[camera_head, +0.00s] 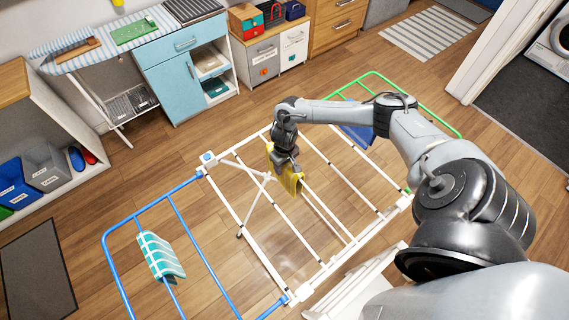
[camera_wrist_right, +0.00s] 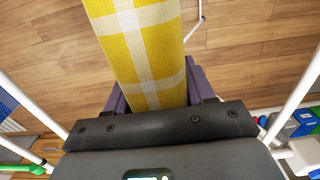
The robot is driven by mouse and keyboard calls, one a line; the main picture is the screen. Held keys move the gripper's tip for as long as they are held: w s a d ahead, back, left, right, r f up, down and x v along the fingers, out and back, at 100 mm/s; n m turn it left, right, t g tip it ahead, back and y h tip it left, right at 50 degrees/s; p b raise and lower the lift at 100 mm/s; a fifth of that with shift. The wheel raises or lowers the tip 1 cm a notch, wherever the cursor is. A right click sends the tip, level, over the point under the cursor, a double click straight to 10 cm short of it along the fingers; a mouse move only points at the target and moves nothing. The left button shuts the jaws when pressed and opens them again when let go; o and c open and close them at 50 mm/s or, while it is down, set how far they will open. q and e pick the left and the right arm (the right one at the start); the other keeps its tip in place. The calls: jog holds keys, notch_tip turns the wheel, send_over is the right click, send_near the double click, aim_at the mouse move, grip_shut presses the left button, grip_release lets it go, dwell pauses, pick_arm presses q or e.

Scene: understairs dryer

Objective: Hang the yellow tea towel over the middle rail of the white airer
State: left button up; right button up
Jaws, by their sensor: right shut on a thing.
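The yellow tea towel (camera_head: 291,183) with white checks hangs from my right gripper (camera_head: 284,160), above the middle part of the white airer (camera_head: 243,230) in the head view. In the right wrist view the towel (camera_wrist_right: 145,50) passes between the purple fingers of the right gripper (camera_wrist_right: 158,95), which is shut on it. In the head view the towel overlaps the rails near the middle rail (camera_head: 327,215). I cannot tell whether it touches one. My left gripper is not in view.
A teal checked cloth (camera_head: 160,256) hangs on the airer's blue left wing (camera_head: 105,255). A blue cloth (camera_head: 357,136) hangs near the green right wing (camera_head: 440,121). A light blue cabinet (camera_head: 175,88) and ironing board (camera_head: 85,52) stand behind. Wooden floor surrounds the airer.

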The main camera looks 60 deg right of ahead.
jog(key=shift+f, duration=0.15)
jog(key=o, duration=1.2)
jog(key=shift+c, duration=0.2)
